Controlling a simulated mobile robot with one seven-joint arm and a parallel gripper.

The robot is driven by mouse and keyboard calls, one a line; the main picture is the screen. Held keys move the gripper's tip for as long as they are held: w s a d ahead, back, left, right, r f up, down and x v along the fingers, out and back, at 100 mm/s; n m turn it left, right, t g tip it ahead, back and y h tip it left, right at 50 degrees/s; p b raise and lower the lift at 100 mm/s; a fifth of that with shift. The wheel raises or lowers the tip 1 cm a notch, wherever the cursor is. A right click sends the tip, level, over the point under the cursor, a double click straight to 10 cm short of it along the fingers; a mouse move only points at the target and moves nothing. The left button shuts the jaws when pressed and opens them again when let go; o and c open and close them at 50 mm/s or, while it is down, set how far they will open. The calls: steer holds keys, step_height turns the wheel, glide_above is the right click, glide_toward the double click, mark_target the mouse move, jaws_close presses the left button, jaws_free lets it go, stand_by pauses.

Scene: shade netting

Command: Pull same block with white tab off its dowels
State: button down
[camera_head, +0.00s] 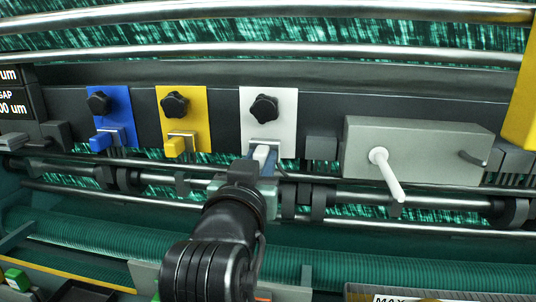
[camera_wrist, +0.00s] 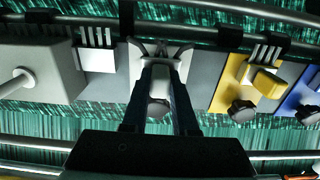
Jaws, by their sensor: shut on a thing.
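The block with the white tab has a white face plate (camera_head: 284,101) with a black knob (camera_head: 264,108) at its upper middle. Its white tab (camera_head: 262,153) sticks out at the plate's lower edge. My gripper (camera_head: 260,163) reaches up from below and is shut on this tab. In the wrist view, which is upside down relative to the head view, the two dark fingers (camera_wrist: 161,82) stand on either side of the white tab (camera_wrist: 160,80). The block still sits against the dark rail; its dowels cannot be made out.
A yellow block (camera_head: 199,100) and a blue block (camera_head: 123,100) with like knobs and tabs stand to the left. A grey box (camera_head: 430,140) with a white handle (camera_head: 388,178) is to the right. Steel bars (camera_head: 440,199) run across below, close to my wrist.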

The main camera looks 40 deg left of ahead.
steer(key=shift+v, duration=1.55)
steer(key=v, duration=0.4)
steer(key=shift+p, duration=0.4)
